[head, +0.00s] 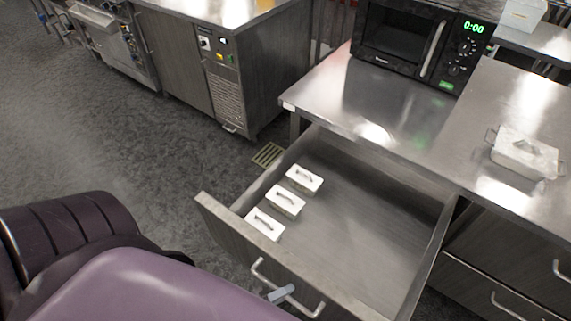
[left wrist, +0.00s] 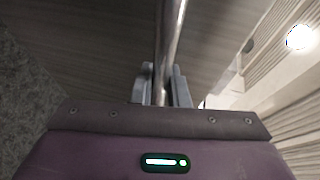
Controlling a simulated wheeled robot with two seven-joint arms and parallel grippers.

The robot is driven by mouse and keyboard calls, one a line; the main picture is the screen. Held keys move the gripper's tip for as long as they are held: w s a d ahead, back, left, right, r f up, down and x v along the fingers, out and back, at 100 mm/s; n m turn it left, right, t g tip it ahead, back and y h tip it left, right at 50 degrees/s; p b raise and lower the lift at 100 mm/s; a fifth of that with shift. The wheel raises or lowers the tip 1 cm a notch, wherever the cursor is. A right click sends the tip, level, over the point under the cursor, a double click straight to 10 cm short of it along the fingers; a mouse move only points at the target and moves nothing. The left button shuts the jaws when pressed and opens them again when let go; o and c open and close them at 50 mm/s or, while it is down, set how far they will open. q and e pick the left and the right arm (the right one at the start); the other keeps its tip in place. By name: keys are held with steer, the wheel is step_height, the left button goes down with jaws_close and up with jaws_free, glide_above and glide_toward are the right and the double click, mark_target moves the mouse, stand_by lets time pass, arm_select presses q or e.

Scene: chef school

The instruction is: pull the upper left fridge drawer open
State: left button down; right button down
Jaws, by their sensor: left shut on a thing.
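The upper left fridge drawer (head: 375,215) is pulled far out from under the steel counter in the head view. Its front panel (head: 225,225) carries a long metal bar handle (head: 262,275). My left gripper (head: 281,294) is shut on this handle near its middle. In the left wrist view, the handle (left wrist: 172,40) runs between the two grey fingers of my left gripper (left wrist: 161,88). My purple left arm hides part of the drawer front. My right gripper is not in view.
Three small white lidded containers (head: 285,203) stand along the drawer's left side. A black microwave (head: 415,45) and a white lidded dish (head: 525,153) are on the counter (head: 330,90). Closed drawers (head: 500,260) lie at the right. Dark floor (head: 100,140) is clear at the left.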

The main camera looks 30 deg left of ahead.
arm_select(q)
steer(key=c, duration=1.4)
jaws_free()
steer(key=shift+s+a, duration=0.1)
steer(key=b+v, duration=0.1)
steer(key=v, duration=0.6)
steer(key=shift+s+a, duration=0.15)
steer(key=shift+s, duration=0.1)
